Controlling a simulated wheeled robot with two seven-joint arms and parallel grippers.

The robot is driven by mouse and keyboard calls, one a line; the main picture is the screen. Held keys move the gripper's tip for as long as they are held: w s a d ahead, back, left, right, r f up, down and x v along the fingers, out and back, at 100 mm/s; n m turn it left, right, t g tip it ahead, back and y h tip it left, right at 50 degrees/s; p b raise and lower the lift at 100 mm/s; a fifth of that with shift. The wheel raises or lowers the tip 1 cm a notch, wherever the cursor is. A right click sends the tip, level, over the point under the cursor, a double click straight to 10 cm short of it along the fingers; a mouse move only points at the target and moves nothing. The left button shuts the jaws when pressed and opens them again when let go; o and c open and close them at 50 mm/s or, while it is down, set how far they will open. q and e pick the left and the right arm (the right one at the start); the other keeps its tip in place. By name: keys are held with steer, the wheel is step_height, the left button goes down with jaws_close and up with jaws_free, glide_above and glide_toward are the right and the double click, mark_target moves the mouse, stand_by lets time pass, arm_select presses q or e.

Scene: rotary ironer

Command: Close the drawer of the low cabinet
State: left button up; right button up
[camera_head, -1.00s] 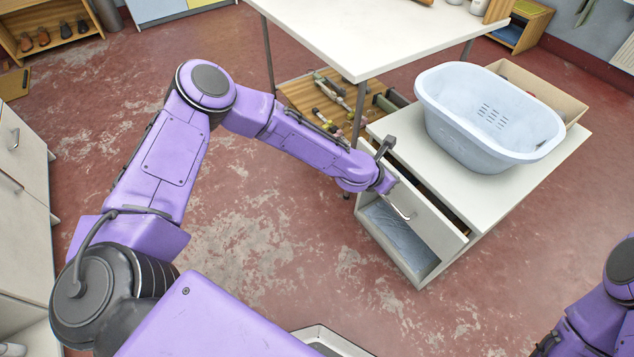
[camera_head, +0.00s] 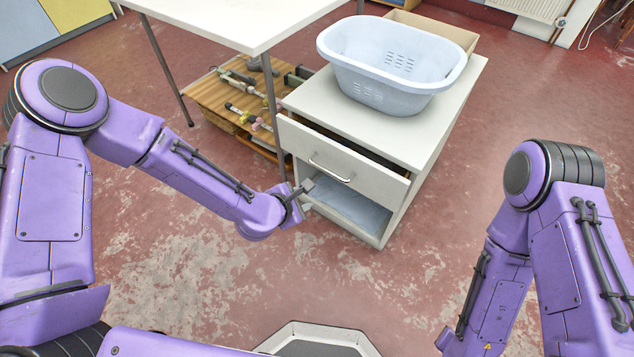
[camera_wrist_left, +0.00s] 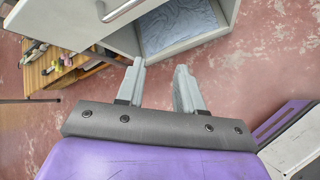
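The low cabinet (camera_head: 420,135) is white and stands right of centre in the head view. Its drawer (camera_head: 340,163) is partly pulled out, with a dark gap showing behind the front panel. A metal bar handle (camera_head: 330,168) is on the drawer front. My left gripper (camera_head: 306,189) is just in front of and below the drawer's left part, apart from the handle. In the left wrist view its two fingers (camera_wrist_left: 158,88) are spread with nothing between them, and the handle (camera_wrist_left: 122,9) shows at the top. My right gripper is out of view; only its arm shows.
A pale blue laundry basket (camera_head: 385,100) stands on the cabinet top, with an open box (camera_head: 440,32) behind it. An open compartment (camera_head: 350,205) lies under the drawer. A white table (camera_head: 230,20) and a wooden shelf (camera_head: 215,98) with tools are at left. Floor in front is clear.

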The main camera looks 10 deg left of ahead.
arm_select(q)
step_height(320, 180, down, 5)
steer(key=m+t+b, duration=0.2)
steer(key=m, duration=0.3)
step_height(320, 180, up, 6)
steer(key=m+t+h, duration=0.3)
steer(key=m+h, duration=0.1)
steer(key=m, duration=0.2)
steer(key=b+x, duration=0.2)
steer(key=x, duration=0.9)
steer(key=shift+w+a+f, duration=0.2)
steer(key=shift+w, duration=0.05)
jaws_close()
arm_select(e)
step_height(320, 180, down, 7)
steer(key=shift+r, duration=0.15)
